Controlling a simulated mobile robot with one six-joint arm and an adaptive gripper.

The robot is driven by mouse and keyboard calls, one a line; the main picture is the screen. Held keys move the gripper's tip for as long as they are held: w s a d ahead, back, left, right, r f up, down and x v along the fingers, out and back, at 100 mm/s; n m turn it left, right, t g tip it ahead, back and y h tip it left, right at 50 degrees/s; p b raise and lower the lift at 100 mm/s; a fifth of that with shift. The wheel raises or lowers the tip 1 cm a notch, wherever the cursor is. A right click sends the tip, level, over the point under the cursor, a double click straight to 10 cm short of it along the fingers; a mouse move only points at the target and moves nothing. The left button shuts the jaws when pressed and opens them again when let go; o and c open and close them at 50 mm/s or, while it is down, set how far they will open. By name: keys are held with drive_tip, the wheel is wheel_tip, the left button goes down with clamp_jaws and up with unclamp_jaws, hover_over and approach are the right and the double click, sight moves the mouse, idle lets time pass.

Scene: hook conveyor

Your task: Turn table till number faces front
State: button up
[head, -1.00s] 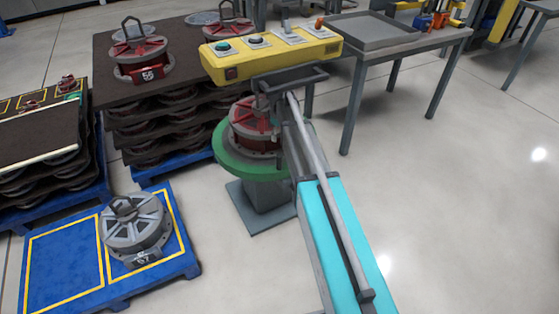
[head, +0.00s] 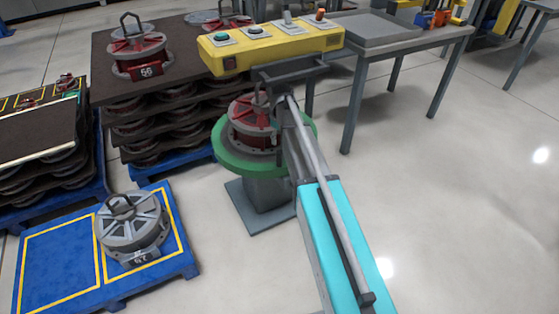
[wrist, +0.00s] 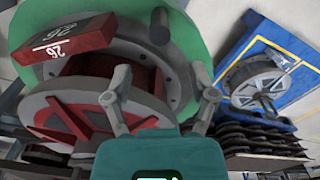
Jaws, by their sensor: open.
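A green round turntable (head: 240,172) stands on a grey pedestal in the middle of the head view. A red and grey round part (head: 250,128) with spokes and a top handle sits on it. Its number plate is not readable in the head view. In the wrist view the green table (wrist: 205,45) lies behind the part, and a red block with the number 26 (wrist: 68,42) shows at the upper left. My gripper (wrist: 160,78) is open, its two fingers spread close over the part. I cannot tell whether they touch it.
A yellow control box (head: 272,45) with buttons is beyond the turntable. A grey numbered part (head: 132,228) sits on a blue pallet (head: 55,265) at the lower left. Stacked trays of red parts (head: 108,82) stand behind. A grey table (head: 440,45) is at upper right. Floor at right is clear.

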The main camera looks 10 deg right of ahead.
sight(280, 156)
drive_tip(key=shift+f+b, duration=4.85)
drive_tip(key=shift+f, duration=0.25)
clamp_jaws()
